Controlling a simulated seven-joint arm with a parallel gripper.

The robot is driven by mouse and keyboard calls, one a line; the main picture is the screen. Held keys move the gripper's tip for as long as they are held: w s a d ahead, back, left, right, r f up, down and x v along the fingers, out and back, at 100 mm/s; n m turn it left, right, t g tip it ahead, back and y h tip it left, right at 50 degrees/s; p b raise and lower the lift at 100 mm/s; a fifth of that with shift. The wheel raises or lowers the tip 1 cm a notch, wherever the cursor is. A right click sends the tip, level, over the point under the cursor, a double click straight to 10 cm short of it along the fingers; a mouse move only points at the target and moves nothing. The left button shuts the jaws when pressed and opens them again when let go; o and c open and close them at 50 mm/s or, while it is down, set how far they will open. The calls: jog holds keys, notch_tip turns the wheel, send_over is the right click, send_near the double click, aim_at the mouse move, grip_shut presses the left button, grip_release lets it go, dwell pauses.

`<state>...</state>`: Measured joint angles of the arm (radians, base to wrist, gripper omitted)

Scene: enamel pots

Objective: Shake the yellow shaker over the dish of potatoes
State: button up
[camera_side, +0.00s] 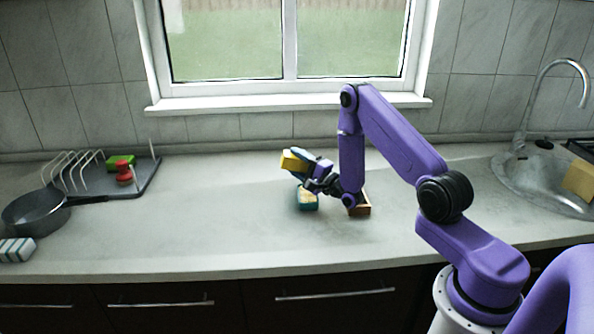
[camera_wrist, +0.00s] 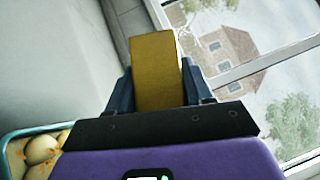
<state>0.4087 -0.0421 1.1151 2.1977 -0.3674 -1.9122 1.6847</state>
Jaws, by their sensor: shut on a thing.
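The yellow shaker (camera_wrist: 156,75) is clamped between the two fingers of my gripper (camera_wrist: 160,85) in the wrist view. In the side view the yellow shaker (camera_side: 293,160) is tilted, at the left end of my gripper (camera_side: 307,165), raised above the counter. The dish of potatoes (camera_side: 307,198) is a small teal dish on the counter, below and slightly right of the shaker. Its teal rim and some potatoes also show at the lower left of the wrist view (camera_wrist: 36,152). My wrist hides part of the surroundings of the dish.
A wooden box (camera_side: 361,208) stands right of the dish, partly behind my arm. At left are a dish rack (camera_side: 142,181) with a green and a red item, a grey pan (camera_side: 35,210) and a striped cloth-like block (camera_side: 17,249). A sink (camera_side: 535,180) is at right. The counter between is clear.

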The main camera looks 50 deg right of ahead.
aim_at(297, 171)
notch_tip(297, 171, down, 3)
jog(key=shift+f, duration=0.15)
jog(key=shift+r, duration=0.2)
jog(key=shift+n+g, duration=0.3)
jog(key=shift+n, duration=0.1)
notch_tip(297, 171, up, 6)
jog(key=shift+r, duration=0.1)
jog(key=shift+w+n+g, duration=0.25)
jog(key=shift+n+g, duration=0.35)
jog(key=shift+g, duration=0.1)
jog(key=shift+s+f+n+g, duration=0.2)
jog(key=shift+s+n+g, duration=0.05)
jog(key=shift+n+g, duration=0.85)
jog(key=shift+f, duration=2.6)
jog(key=shift+r, duration=0.1)
